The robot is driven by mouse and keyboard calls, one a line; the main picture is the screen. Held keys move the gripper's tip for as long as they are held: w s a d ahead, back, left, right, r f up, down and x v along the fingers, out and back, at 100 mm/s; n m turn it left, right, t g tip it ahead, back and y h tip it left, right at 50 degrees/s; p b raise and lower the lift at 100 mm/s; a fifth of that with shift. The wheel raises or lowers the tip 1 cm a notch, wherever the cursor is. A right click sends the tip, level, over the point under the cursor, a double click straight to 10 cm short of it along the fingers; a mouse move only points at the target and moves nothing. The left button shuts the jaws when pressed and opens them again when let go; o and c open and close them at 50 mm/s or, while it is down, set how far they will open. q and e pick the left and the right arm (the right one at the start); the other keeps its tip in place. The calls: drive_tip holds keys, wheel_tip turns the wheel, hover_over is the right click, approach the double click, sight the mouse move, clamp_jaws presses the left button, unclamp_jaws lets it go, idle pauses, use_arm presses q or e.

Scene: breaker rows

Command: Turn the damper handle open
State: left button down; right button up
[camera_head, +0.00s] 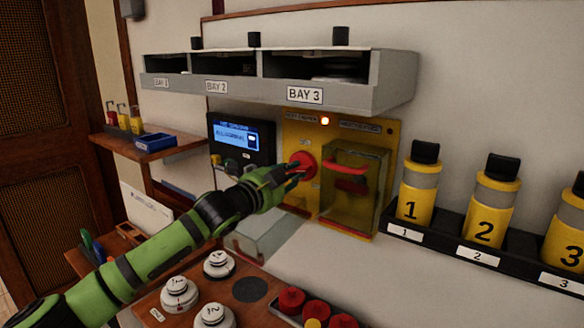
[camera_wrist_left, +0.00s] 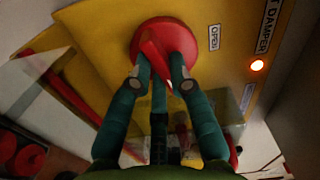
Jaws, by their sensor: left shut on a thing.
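The damper handle is a red bar (camera_wrist_left: 153,62) on a round red disc (camera_wrist_left: 165,33), mounted on a yellow panel (camera_head: 294,134). My left gripper (camera_wrist_left: 160,82) has its green fingers on both sides of the bar and is shut on it. In the head view my left gripper (camera_head: 292,172) reaches the red disc (camera_head: 302,160) from the left and hides most of the handle. An OPEN label (camera_wrist_left: 214,38) sits beside the disc in the wrist view. My right gripper is not in view.
An orange light (camera_head: 325,121) glows on the panel. A clear yellowish cover (camera_head: 352,205) with a red handle stands right of the disc. A small screen (camera_head: 236,136) is to the left. A grey bay shelf (camera_head: 340,98) overhangs above. Numbered yellow canisters (camera_head: 418,195) stand at right.

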use_arm(q)
drive_tip(key=shift+r+n+p, duration=0.1)
drive_tip(key=shift+n+p, duration=0.65)
drive_tip(key=shift+n, duration=0.35)
drive_tip(key=shift+n+p, duration=0.5)
drive_tip(key=shift+n, duration=0.5)
drive_tip(key=c, duration=1.1)
unclamp_jaws()
drive_tip(key=shift+c, duration=0.2)
drive_tip(key=shift+s, duration=0.1)
drive_tip(key=v, duration=1.2)
